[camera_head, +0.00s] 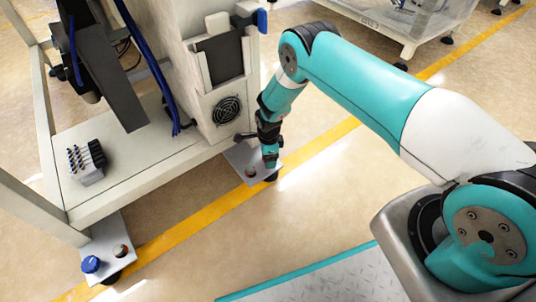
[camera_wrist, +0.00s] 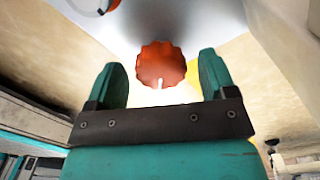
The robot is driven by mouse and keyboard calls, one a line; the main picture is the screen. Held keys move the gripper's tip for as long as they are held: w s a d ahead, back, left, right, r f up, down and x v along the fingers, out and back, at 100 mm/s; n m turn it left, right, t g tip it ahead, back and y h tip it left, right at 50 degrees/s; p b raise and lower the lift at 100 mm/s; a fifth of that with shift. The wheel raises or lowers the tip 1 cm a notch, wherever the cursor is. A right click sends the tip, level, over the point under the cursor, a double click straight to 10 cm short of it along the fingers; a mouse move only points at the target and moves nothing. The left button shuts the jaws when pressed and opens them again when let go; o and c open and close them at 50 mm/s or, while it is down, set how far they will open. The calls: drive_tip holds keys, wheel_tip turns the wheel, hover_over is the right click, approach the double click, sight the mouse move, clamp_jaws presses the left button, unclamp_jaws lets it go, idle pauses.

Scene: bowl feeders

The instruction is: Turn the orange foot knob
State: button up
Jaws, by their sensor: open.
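The orange foot knob (camera_wrist: 161,66) is round with a scalloped edge and a pale mark on its face. In the wrist view it lies between my two teal fingers, with a visible gap on each side. My gripper (camera_wrist: 163,70) is open and empty. In the head view my gripper (camera_head: 271,161) points down over the foot plate (camera_head: 240,156) at the machine's near right corner. The small orange knob (camera_head: 250,173) shows just left of the fingers there, partly hard to make out.
Another foot plate (camera_head: 107,247) at the lower left carries a blue knob (camera_head: 91,264) and a reddish knob (camera_head: 120,251). The machine's frame and cabinet (camera_head: 215,75) stand close to my gripper's left. A yellow floor line (camera_head: 200,218) crosses open floor.

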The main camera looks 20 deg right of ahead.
wheel_tip(320, 180, up, 12)
drive_tip(key=p, duration=0.5)
drive_tip(key=shift+a+f, duration=0.1)
